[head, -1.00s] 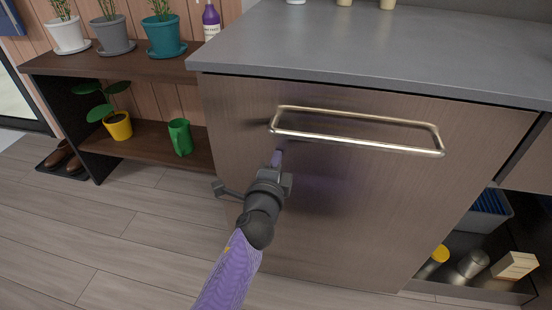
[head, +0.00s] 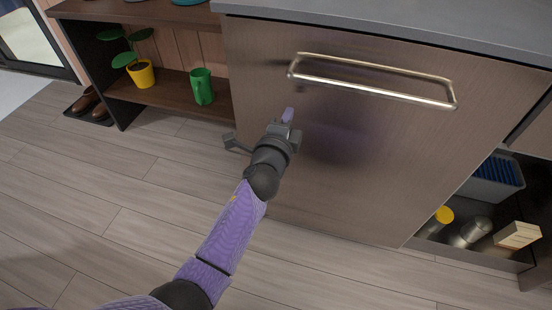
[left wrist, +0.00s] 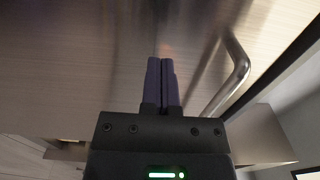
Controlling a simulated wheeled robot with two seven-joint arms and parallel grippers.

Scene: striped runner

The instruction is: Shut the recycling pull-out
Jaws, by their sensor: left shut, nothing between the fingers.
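My left gripper (head: 288,115) is in front of the panel's left part, below the handle's left end. Its purple fingers (left wrist: 162,85) are together and empty, pointing at the panel, close to it; contact cannot be told. The handle (left wrist: 232,75) is right of the fingers in the left wrist view. My right gripper is not in view.
An open niche at right holds a grey bin (head: 492,180), a yellow-topped can (head: 440,218) and a light wooden block (head: 518,235). A dark shelf (head: 150,92) with a yellow plant pot (head: 141,74) and a green mug (head: 201,88) stands left. The floor in front is clear.

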